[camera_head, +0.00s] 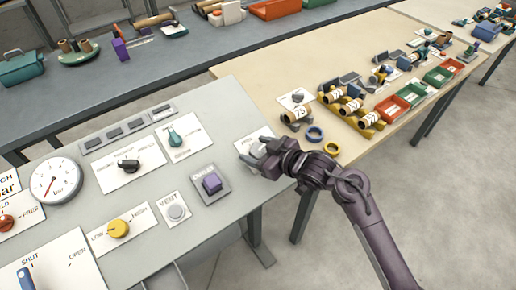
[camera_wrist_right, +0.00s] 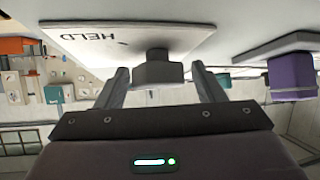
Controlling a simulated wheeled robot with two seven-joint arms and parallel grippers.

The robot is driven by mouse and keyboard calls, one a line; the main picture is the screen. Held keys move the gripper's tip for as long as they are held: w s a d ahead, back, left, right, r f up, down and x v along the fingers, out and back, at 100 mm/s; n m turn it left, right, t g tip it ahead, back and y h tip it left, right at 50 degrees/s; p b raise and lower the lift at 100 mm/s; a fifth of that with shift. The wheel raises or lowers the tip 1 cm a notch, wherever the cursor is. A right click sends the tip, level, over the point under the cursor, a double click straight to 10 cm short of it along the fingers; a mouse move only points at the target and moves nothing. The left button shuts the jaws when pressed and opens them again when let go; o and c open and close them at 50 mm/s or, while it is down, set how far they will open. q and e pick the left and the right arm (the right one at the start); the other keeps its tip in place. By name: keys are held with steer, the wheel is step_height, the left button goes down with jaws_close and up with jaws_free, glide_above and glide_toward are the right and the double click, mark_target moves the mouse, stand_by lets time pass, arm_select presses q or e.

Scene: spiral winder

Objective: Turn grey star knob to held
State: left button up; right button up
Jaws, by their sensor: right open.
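The grey star knob (camera_wrist_right: 158,70) sits on a white plate (camera_wrist_right: 95,38) marked HELD in the right wrist view. In the head view this plate (camera_head: 246,138) lies at the right end of the grey panel, partly covered by my gripper. My right gripper (camera_head: 259,153) is over the plate. In the wrist view its two fingers (camera_wrist_right: 160,80) are open, one on each side of the knob, with gaps visible between. The knob's pointer direction cannot be made out. My left gripper is not in view.
A teal knob (camera_head: 175,138), black knob (camera_head: 129,166) and yellow knob (camera_head: 119,228) are farther left. A wooden table (camera_head: 285,80) with parts lies beyond.

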steer(key=c, duration=1)
steer(key=shift+o, duration=0.2)
steer(key=shift+m, duration=0.3)
steer(key=m+t+h, duration=0.1)
steer(key=m, duration=0.1)
steer(key=m+t+h+p, duration=0.1)
steer(key=m+h, duration=0.1)
steer(key=shift+r+m+t, duration=0.1)
steer(key=shift+m+t, duration=0.2)
steer(key=m+t+h+p, duration=0.1)
steer(key=m+h, duration=0.2)
steer(key=shift+p, duration=0.35)
steer(key=shift+d+m+h+p, duration=0.1)
steer(key=shift+m+h+p, duration=0.5)
steer(key=shift+m, duration=0.4)
steer(key=shift+w, duration=0.1)
steer(key=shift+h, duration=0.4)
steer(key=o, duration=1)
steer(key=shift+c, duration=0.2)
